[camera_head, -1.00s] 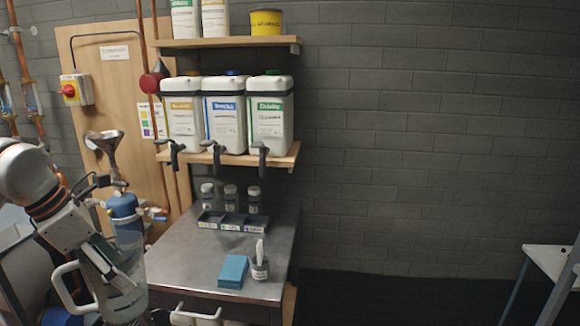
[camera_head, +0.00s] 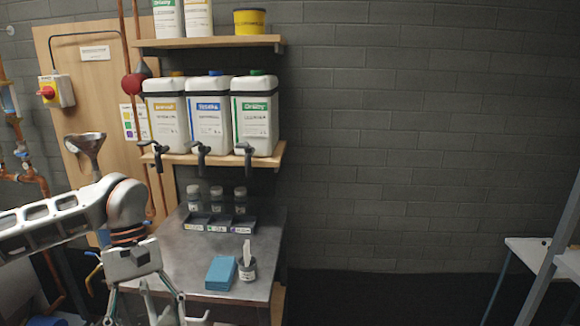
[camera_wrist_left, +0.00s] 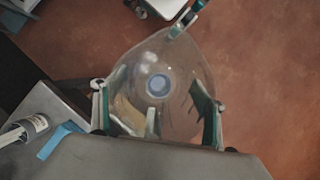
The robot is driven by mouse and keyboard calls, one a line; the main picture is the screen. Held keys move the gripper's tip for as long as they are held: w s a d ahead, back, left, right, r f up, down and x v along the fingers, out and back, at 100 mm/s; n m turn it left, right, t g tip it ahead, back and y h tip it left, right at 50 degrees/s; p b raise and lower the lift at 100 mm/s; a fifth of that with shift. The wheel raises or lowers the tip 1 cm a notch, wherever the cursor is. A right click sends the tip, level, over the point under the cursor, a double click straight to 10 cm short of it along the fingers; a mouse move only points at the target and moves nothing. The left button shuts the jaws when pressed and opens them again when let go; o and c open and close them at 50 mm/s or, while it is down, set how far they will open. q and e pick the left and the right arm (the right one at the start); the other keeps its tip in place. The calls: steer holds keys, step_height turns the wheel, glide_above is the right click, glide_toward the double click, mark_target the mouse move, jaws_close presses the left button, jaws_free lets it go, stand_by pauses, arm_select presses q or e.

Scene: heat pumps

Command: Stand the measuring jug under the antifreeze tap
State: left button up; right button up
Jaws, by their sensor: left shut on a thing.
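The clear measuring jug (camera_wrist_left: 180,70) is seen from above in the left wrist view. My left gripper (camera_wrist_left: 157,108) is shut on it, with one finger on each side. In the head view my left gripper (camera_head: 150,300) hangs at the lower left, in front of the metal table; its fingertips and most of the jug are cut off or hard to make out. Dark taps, left (camera_head: 157,157), middle (camera_head: 200,157) and right (camera_head: 247,153), hang from three white containers with yellow, blue and green labels. I cannot read which is antifreeze.
The containers stand on a wooden shelf (camera_head: 270,160) above the metal table (camera_head: 190,250). On the table are a tray of small bottles (camera_head: 217,222), a blue block (camera_head: 221,272) and a small pot (camera_head: 247,270).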

arm_select(q)
steer(key=m, duration=0.2)
steer(key=s+d+f+m+y, duration=0.1)
steer(key=m, duration=0.1)
steer(key=d+f+m+y, duration=0.1)
steer(key=m, duration=0.1)
steer(key=shift+s+f+g, duration=0.2)
steer(key=shift+s+g, duration=0.05)
steer(key=shift+g, duration=0.05)
